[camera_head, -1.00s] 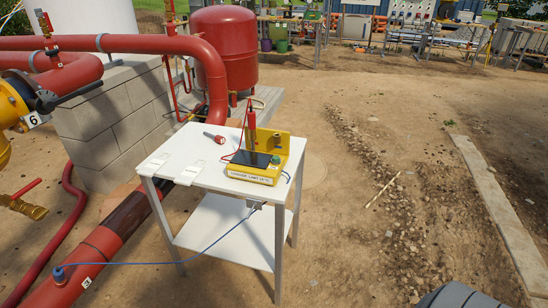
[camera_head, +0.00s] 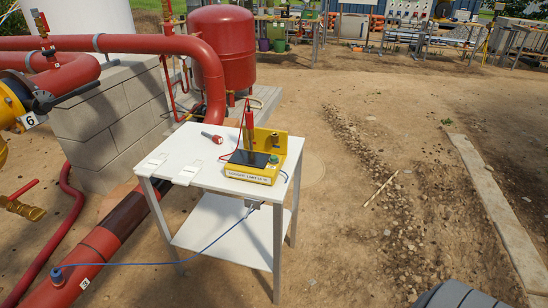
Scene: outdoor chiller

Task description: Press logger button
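The yellow logger (camera_head: 254,167) stands on a white table (camera_head: 187,170) near the middle of the head view. It has a dark screen or panel (camera_head: 249,158) on top and a label on its front face. A small greenish round button (camera_head: 273,160) shows at its right side. A red probe (camera_head: 249,118) stands upright at its back, with a red cable looping to the left.
A red-tipped tool (camera_head: 213,138) and white cards (camera_head: 155,167) lie on the table. A blue cable runs from the table to a red pipe (camera_head: 100,245) at left. A red tank (camera_head: 222,50) and block wall stand behind. Dirt ground to the right is mostly open.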

